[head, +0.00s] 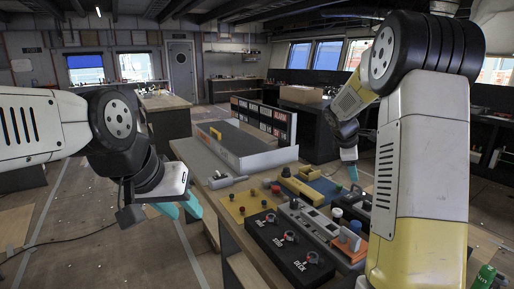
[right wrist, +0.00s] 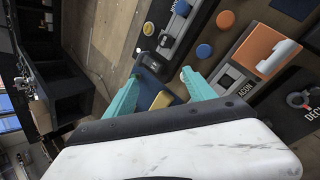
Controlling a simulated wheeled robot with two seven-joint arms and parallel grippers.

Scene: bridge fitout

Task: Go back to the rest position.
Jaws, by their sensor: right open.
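My left gripper (head: 186,213) hangs at the left of the console table in the head view, its teal fingers apart and nothing seen between them. My right gripper (head: 352,172) is over the far right part of the console, partly hidden behind my right arm. In the right wrist view my right gripper (right wrist: 162,75) has its teal fingers spread with no object held. Below the fingers are a dark blue panel with a yellow part (right wrist: 161,100) and a black knob (right wrist: 148,57). I cannot tell whether the fingers touch anything.
The console table carries a black panel with levers (head: 288,246), a grey tray (head: 236,150) and a sign board with lit labels (head: 265,118). A wooden-topped counter (head: 163,102) stands behind. The floor at left is mostly open.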

